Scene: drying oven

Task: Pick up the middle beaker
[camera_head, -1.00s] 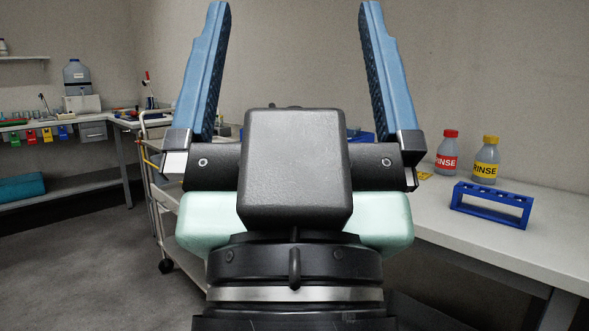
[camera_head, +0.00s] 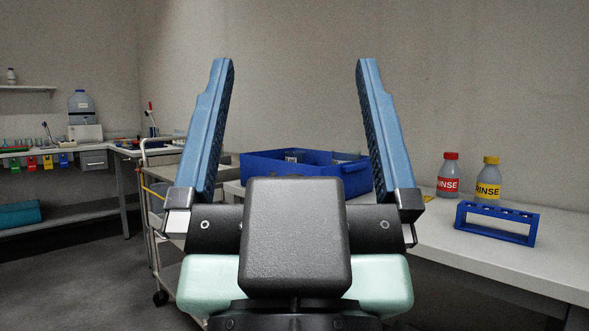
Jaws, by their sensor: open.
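My gripper (camera_head: 295,64) is open and empty, with its two blue fingers pointing up in the picture and spread wide. Between and beyond the fingers, a blue tray (camera_head: 270,168) stands on the bench. Clear glassware (camera_head: 293,156) with dark marks shows over the tray's rim left of centre. Another clear piece (camera_head: 346,157) shows at its right. These may be beakers, but their lower parts are hidden by the tray wall, and I cannot tell which is the middle one. My gripper body hides part of the bench in front of the tray.
On the bench at right stand a red-capped bottle (camera_head: 449,177), a yellow-capped bottle (camera_head: 488,181) and a blue tube rack (camera_head: 497,222). A metal cart (camera_head: 150,215) stands left of my gripper. A side bench (camera_head: 125,153) lies farther left.

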